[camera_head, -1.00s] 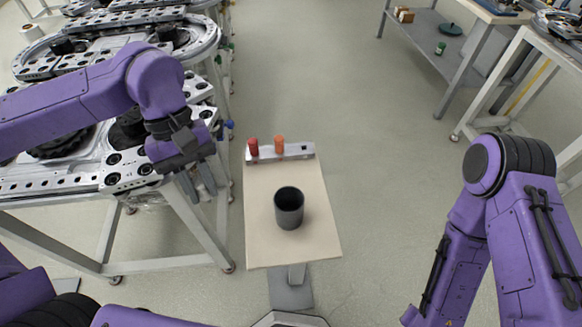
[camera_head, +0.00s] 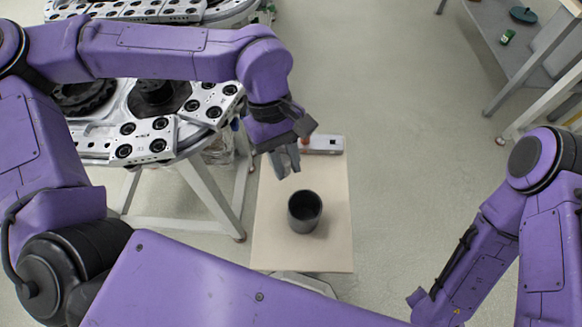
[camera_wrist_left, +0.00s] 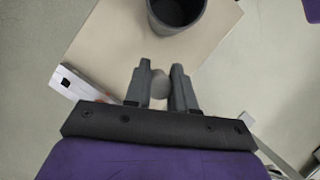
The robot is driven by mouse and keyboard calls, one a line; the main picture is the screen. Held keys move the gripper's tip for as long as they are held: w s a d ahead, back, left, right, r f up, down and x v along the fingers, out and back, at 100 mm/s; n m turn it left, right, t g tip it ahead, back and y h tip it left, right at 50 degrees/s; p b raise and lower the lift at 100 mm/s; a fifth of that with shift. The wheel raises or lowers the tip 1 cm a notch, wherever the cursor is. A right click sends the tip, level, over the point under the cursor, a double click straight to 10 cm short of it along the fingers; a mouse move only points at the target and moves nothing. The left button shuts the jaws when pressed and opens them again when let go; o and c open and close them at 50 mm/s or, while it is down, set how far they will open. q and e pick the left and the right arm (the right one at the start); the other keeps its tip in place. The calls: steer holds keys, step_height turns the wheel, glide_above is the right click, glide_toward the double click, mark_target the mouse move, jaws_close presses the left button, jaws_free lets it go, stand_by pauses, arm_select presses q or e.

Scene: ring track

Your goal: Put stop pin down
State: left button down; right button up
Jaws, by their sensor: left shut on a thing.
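My left gripper (camera_head: 285,163) is above the far part of a small beige table (camera_head: 268,235), with its fingers pointing down. It is shut on a small grey rounded piece, which I take for the stop pin (camera_wrist_left: 159,84), seen between the fingertips in the left wrist view (camera_wrist_left: 159,86). Most of the pin is hidden by the fingers. A dark grey cup (camera_head: 304,211) stands upright on the table, nearer to me than the gripper; it also shows at the top of the left wrist view (camera_wrist_left: 176,14). My right gripper is not in view.
A light metal rack (camera_head: 325,144) lies along the table's far edge, partly hidden by my gripper, with an orange-red peg (camera_head: 305,142) just showing. A ring track bench (camera_head: 150,130) stands at the left. Grey shelving (camera_head: 500,60) is at the far right. Floor between is clear.

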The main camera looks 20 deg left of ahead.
arm_select(q)
steer(key=f, duration=0.3)
steer(key=shift+w+d+f, duration=0.25)
steer(key=shift+d+f, duration=0.15)
steer(key=shift+w+f, duration=0.1)
steer(key=shift+f, duration=0.2)
steer(key=shift+f, duration=0.1)
steer(key=c, duration=1)
jaws_free()
steer(key=shift+o, duration=0.2)
steer(key=v, duration=1.2)
